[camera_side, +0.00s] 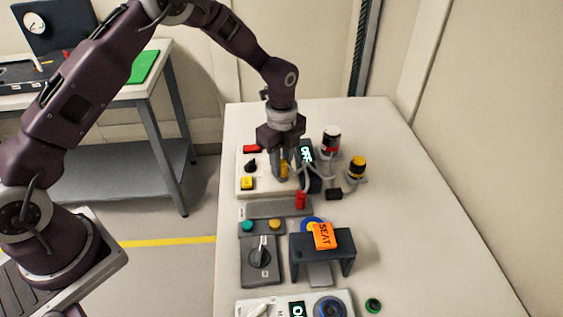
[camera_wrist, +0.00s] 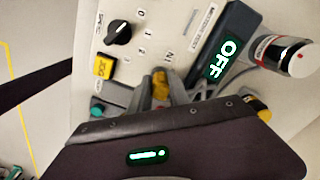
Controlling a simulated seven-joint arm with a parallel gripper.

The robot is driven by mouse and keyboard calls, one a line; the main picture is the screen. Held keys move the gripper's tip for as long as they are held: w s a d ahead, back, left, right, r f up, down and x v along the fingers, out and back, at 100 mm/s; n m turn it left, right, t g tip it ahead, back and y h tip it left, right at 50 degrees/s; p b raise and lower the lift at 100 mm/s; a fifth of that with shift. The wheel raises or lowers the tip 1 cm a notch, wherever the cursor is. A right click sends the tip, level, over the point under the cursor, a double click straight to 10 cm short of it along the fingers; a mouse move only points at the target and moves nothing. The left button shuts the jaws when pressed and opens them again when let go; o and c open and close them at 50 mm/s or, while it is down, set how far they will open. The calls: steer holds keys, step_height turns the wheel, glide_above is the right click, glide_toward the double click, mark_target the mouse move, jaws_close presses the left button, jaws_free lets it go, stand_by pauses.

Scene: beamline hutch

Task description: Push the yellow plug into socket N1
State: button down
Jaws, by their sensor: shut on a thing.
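My gripper (camera_side: 283,172) points down over the pale panel (camera_side: 243,164) and is shut on the yellow plug (camera_side: 284,169). In the wrist view the plug (camera_wrist: 160,84) sits between the two fingertips of the gripper (camera_wrist: 161,91). The printed label N1 (camera_wrist: 169,57) shows on the panel just beyond the plug. The opening of socket N1 is hidden behind the plug and fingers. I cannot tell whether the plug touches the panel or sits in the socket.
A display box reading OFF (camera_wrist: 228,55) stands close right of the gripper. The panel carries a black knob (camera_wrist: 119,32) and yellow button (camera_wrist: 103,66). Red-and-white (camera_side: 331,141) and yellow-and-black (camera_side: 357,168) cylinders stand right. The table's right side (camera_side: 415,220) is clear.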

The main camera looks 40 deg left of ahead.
steer(key=c, duration=1.1)
jaws_free()
steer(key=shift+c, duration=0.2)
steer(key=shift+r, duration=0.2)
steer(key=s+a+r+n+t, duration=0.1)
steer(key=s+r+n, duration=0.25)
steer(key=r, duration=0.75)
steer(key=s+a+r+n+t, duration=0.1)
steer(key=s+r+n, duration=0.3)
steer(key=r, duration=0.7)
steer(key=s+a+r+n+t, duration=0.1)
steer(key=s+r+n, duration=0.1)
steer(key=s+n, duration=0.4)
steer(key=s+a+r+n+t, duration=0.1)
steer(key=s+n, duration=0.5)
steer(key=s, duration=1.1)
steer(key=shift+s+r+t, duration=0.25)
steer(key=shift+r+t, duration=0.15)
steer(key=shift+t, duration=0.4)
